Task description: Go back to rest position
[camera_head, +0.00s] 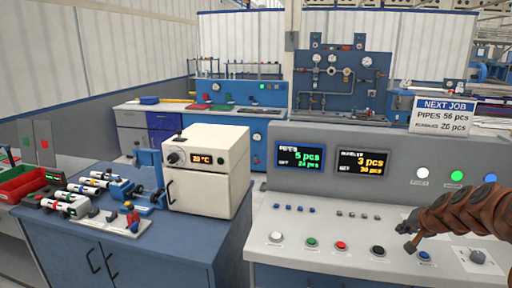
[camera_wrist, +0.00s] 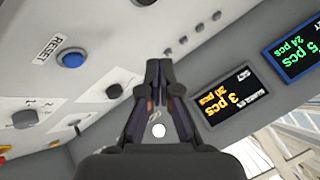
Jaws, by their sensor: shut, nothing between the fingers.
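My gripper (camera_wrist: 158,68) is shut and empty, its two dark fingertips together in the middle of the wrist view. In the head view my gripper (camera_head: 408,238) shows at the right, at the end of my brown arm, over the grey control console (camera_head: 330,243). A blue button (camera_head: 424,256) lies just below it in the head view. In the wrist view a blue button labelled RESET (camera_wrist: 72,59) is at the upper left, apart from the fingers. I cannot tell the exact height of the gripper over the console.
The console's upright panel carries two displays, one green (camera_head: 299,157) and one yellow (camera_head: 361,163). Red (camera_head: 341,246), green and black buttons line the console's front. A white oven-like box (camera_head: 207,170) stands on the blue cabinet to the left, beside several pipes. Air above the console is open.

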